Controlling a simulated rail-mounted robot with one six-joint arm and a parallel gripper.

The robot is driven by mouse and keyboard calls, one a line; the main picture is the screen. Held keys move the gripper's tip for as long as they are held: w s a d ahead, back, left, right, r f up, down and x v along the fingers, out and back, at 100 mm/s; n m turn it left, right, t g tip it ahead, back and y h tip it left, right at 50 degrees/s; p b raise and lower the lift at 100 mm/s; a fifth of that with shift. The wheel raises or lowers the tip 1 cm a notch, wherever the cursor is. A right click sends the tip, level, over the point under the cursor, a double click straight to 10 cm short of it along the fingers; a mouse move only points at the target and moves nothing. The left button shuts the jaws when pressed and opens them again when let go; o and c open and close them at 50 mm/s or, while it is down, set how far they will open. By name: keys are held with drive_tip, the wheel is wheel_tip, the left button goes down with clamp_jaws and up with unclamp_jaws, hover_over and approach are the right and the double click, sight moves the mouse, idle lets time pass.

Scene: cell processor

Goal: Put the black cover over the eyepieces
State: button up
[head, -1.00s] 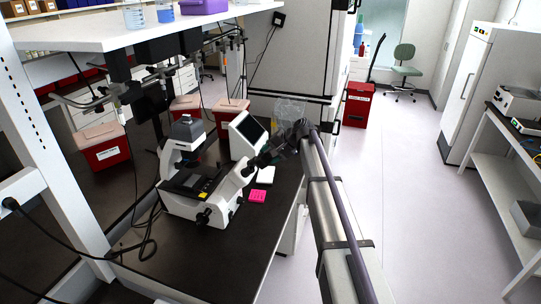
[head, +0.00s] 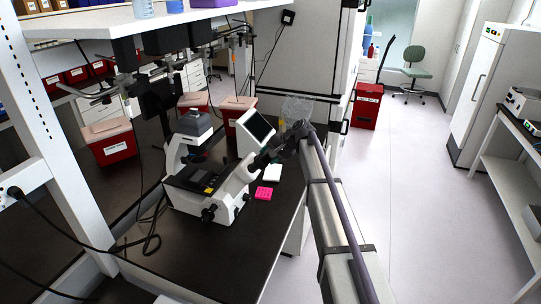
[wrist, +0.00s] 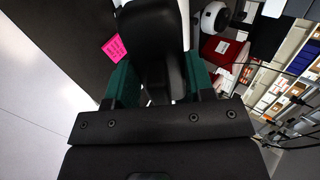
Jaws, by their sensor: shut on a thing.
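The white microscope (head: 222,200) stands on the black bench, its eyepiece side facing right toward my arm. My gripper (wrist: 160,82) is shut on the black cover (wrist: 152,25), which sits between its green fingers in the wrist view. In the head view my gripper (head: 264,160) is at the upper right of the microscope, by the eyepiece end. The eyepieces are hidden behind the cover and gripper, so I cannot tell whether the cover is around them or only beside them.
A tilted screen (head: 260,127) and red bins (head: 108,147) stand behind. A shelf (head: 120,22) hangs above. The bench front is clear except for cables at left.

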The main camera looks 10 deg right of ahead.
drive_tip(key=shift+w+a+f, duration=0.2)
drive_tip(key=shift+a+f, duration=0.1)
drive_tip(key=shift+f, duration=0.05)
drive_tip(key=shift+b, duration=0.35)
drive_tip(key=shift+w+a+f+b, duration=0.25)
drive_tip(key=shift+a+f+b, duration=0.15)
drive_tip(key=shift+f, duration=0.1)
drive_tip(key=shift+w+a+f+b, duration=0.1)
drive_tip(key=shift+a+f+b, duration=0.1)
drive_tip(key=shift+f+b, duration=0.1)
drive_tip(key=shift+r, duration=0.1)
drive_tip(key=o, duration=1.4)
drive_tip(key=shift+c, duration=0.2)
